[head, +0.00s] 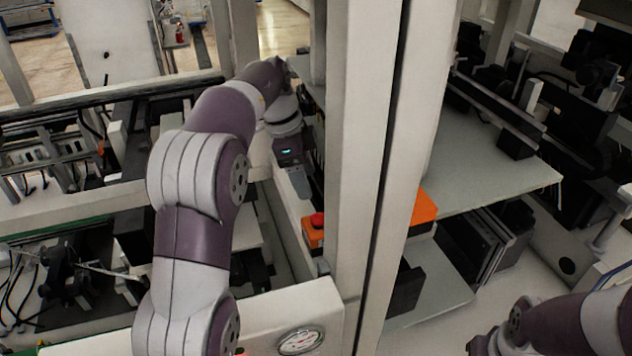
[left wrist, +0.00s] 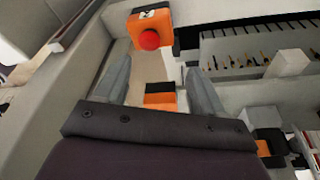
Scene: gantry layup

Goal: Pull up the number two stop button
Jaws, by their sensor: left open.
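A red mushroom stop button (head: 317,220) sits on an orange box (head: 312,238) on the pale beam left of the tall post in the head view. In the left wrist view the red button (left wrist: 149,39) shows on its orange box (left wrist: 150,20), beyond the fingertips; its label is too small to read. My left gripper (left wrist: 157,66) is open and empty, its fingers apart and short of the button. In the head view my left gripper (head: 299,185) hangs just above the button, fingers downward. My right gripper is out of view; only part of that arm shows at bottom right.
Another orange box (left wrist: 160,97) lies between the finger bases in the left wrist view. A tall pale post (head: 358,150) stands close right of my left gripper. A further orange block (head: 424,206) is right of the post. A round gauge (head: 300,341) is at the front.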

